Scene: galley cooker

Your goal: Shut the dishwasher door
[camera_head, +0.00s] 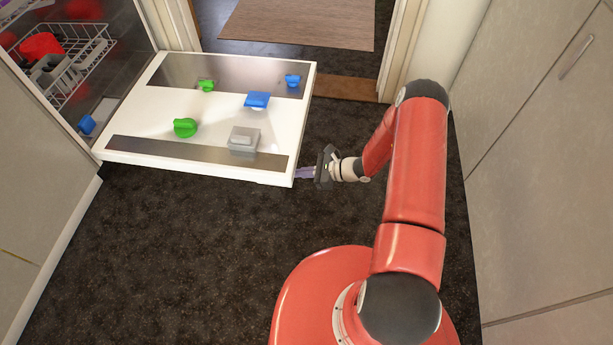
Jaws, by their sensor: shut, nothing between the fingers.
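The dishwasher door (210,118) is folded down and lies about level, its white inner face with metal strips facing up. Its hinge side is at the left, by the dishwasher opening. My gripper (300,173) is shut and empty, with its fingertips at the near right corner of the door. I cannot tell whether the fingers touch the door edge or sit slightly below it. Inside the dishwasher (105,75) a white wire rack (75,62) shows at the upper left.
Green and blue pieces (185,127) and a grey box (244,139) are on the door's inner face. A red item (40,46) is in the rack. Tall cupboards (545,160) line the right. A doorway with a mat (300,22) is at the back. Dark floor (190,250) in front is clear.

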